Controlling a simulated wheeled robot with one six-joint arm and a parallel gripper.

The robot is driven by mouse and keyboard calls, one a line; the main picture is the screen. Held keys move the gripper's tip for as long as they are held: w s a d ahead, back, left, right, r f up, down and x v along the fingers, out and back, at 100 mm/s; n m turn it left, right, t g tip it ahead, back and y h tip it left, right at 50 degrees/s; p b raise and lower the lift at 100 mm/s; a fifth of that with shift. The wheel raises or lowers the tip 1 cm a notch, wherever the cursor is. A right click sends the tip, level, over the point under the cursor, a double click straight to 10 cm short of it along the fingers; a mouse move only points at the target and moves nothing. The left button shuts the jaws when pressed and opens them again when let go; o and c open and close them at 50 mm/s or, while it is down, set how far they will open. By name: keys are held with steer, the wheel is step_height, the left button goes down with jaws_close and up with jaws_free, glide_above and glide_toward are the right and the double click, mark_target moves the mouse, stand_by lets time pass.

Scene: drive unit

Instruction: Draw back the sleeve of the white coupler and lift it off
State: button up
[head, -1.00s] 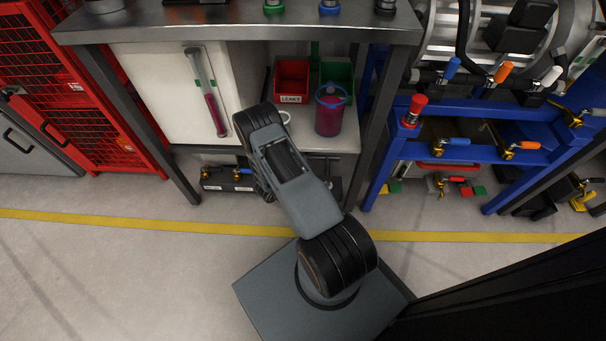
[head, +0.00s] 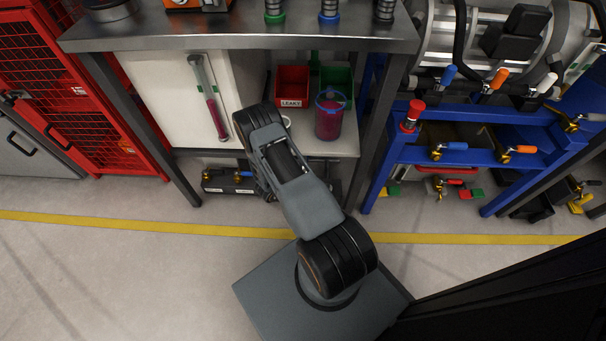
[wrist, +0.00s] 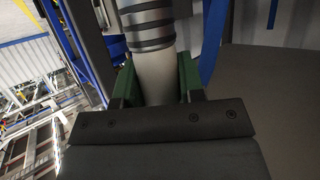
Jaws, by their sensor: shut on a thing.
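In the wrist view, my gripper (wrist: 157,76) is shut on the white coupler (wrist: 153,78), an off-white cylinder between green jaw pads. A grey sleeve with dark rings (wrist: 149,24) continues from the cylinder toward the top of the picture, beyond the jaws. The coupler's ends are out of sight, so I cannot tell whether it is still seated on anything. In the head view my gripper and the held coupler do not show; only my arm is seen, reaching toward the bench.
On the steel bench (head: 200,36) stand a green-ringed fitting (head: 274,13), a blue-ringed fitting (head: 329,13) and a dark one (head: 384,12). Below are a red bin (head: 291,82) and a purple canister (head: 329,118). A blue frame with clamps (head: 480,155) is at right.

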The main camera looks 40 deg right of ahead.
steer(key=shift+r+p, duration=1.05)
steer(key=shift+r, duration=0.55)
